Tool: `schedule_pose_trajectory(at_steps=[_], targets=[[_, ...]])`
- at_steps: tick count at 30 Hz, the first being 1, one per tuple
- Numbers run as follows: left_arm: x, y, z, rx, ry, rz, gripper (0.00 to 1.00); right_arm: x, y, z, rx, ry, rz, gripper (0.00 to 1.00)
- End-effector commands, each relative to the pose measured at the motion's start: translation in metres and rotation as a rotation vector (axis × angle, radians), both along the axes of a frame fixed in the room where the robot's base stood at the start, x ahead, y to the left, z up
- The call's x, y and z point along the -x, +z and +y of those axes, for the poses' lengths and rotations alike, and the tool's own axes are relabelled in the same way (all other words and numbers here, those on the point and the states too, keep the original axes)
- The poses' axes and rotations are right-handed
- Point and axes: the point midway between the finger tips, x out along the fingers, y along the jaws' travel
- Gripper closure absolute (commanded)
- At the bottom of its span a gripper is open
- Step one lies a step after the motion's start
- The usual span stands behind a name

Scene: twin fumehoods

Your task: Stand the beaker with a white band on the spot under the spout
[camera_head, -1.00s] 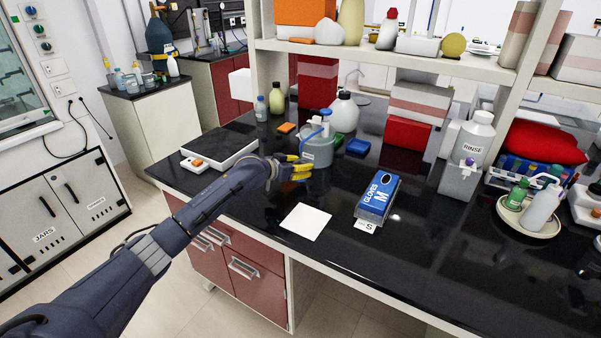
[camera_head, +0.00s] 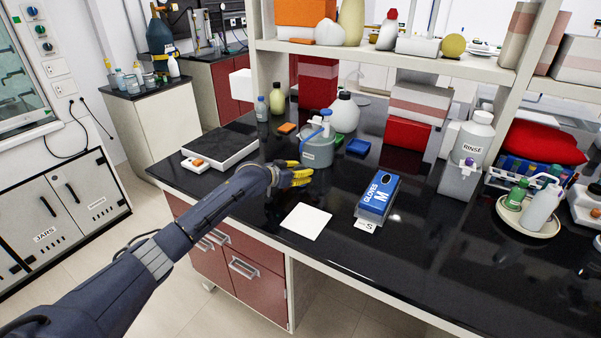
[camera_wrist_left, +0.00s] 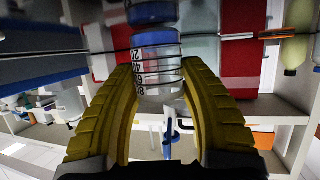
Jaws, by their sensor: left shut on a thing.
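My left gripper (camera_head: 297,177) has its yellow fingers just in front of a grey container with a blue spout (camera_head: 318,150). In the left wrist view it is shut on a clear beaker (camera_wrist_left: 160,78) with dark scale marks on a pale strip and blue at one end. That view appears upside down. My arm and fingers hide the beaker in the head view. The blue spout part (camera_wrist_left: 168,138) shows behind the beaker in the wrist view. I cannot make out the spot under the spout. My right gripper is not in view.
A white square sheet (camera_head: 306,221) and a blue glove box (camera_head: 378,195) lie on the black bench. A flat balance-like device (camera_head: 219,148) stands to the left. Small orange (camera_head: 286,128) and blue (camera_head: 358,146) items lie behind. The bench front between sheet and gripper is clear.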

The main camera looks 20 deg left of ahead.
Motion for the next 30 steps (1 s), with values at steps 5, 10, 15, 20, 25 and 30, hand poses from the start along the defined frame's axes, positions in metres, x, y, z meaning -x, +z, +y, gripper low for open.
schedule_pose_trajectory(at_steps=[5, 10, 15, 20, 25, 30], targets=[[0.004, -0.018, -0.001, -0.011, -0.001, 0.024, 0.47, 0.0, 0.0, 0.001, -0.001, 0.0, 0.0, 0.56], [0.005, -0.019, -0.001, -0.011, -0.001, 0.025, 0.34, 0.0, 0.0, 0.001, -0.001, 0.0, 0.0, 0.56], [0.005, -0.019, -0.002, -0.01, -0.002, 0.025, 0.34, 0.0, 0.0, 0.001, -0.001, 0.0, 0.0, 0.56], [0.004, -0.011, -0.002, -0.009, -0.002, 0.023, 0.34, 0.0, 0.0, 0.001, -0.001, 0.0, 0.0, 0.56], [0.018, 0.001, 0.007, -0.009, -0.002, 0.022, 0.34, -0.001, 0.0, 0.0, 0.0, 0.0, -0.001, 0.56], [0.042, 0.016, 0.02, -0.009, -0.001, 0.016, 0.34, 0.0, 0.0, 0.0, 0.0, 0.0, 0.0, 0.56]])
